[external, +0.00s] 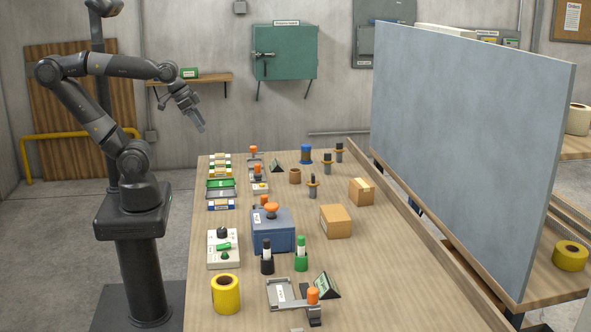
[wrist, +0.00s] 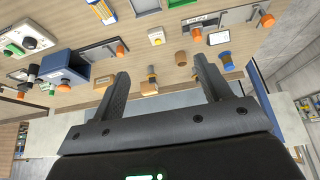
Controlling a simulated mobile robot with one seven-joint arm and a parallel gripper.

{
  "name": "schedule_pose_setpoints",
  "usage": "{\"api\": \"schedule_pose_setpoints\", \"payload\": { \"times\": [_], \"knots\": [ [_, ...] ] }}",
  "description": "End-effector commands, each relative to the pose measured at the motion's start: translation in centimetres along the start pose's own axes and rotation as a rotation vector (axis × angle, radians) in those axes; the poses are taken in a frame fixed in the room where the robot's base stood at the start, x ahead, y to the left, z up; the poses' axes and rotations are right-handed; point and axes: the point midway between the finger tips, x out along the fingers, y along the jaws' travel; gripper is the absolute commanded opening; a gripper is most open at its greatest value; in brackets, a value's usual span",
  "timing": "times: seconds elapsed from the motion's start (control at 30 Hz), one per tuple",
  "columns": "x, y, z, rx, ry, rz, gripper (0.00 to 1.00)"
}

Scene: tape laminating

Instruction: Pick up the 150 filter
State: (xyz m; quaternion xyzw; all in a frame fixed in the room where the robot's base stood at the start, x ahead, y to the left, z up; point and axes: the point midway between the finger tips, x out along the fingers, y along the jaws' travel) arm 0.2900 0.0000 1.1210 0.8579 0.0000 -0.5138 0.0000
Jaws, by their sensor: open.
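I cannot read "150" on anything, so I cannot tell which item is the 150 filter. Several small labelled pieces, white, yellow and blue, lie in a row (external: 220,165) at the table's back left corner. A green flat piece (external: 220,183) and a blue-and-white piece (external: 221,205) lie nearer. My gripper (external: 200,128) is open and empty, raised above the table's back left end. Its two fingers (wrist: 161,68) are wide apart in the wrist view.
A blue box (external: 273,231), cardboard boxes (external: 336,221), a control box (external: 223,248), a yellow roll (external: 226,294) and orange-handled clamps (external: 313,297) stand on the table. A tall grey panel (external: 470,140) stands along the right. The table's middle right has bare wood.

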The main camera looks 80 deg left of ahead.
Motion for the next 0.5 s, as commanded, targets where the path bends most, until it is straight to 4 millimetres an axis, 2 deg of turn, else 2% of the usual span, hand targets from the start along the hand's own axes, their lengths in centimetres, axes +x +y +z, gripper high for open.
{"api": "schedule_pose_setpoints", "payload": {
  "times": [0.17, 0.27, 0.37, 0.5],
  "knots": [
    [0.0, 0.0, -0.1, 0.000, 0.000, 0.000, 0.71],
    [0.0, -0.1, -0.8, 0.002, -0.002, -0.001, 0.71],
    [0.1, -0.2, -2.7, 0.006, -0.010, -0.002, 0.71],
    [0.8, -0.5, -6.9, 0.020, -0.022, -0.004, 0.71]
  ]
}}
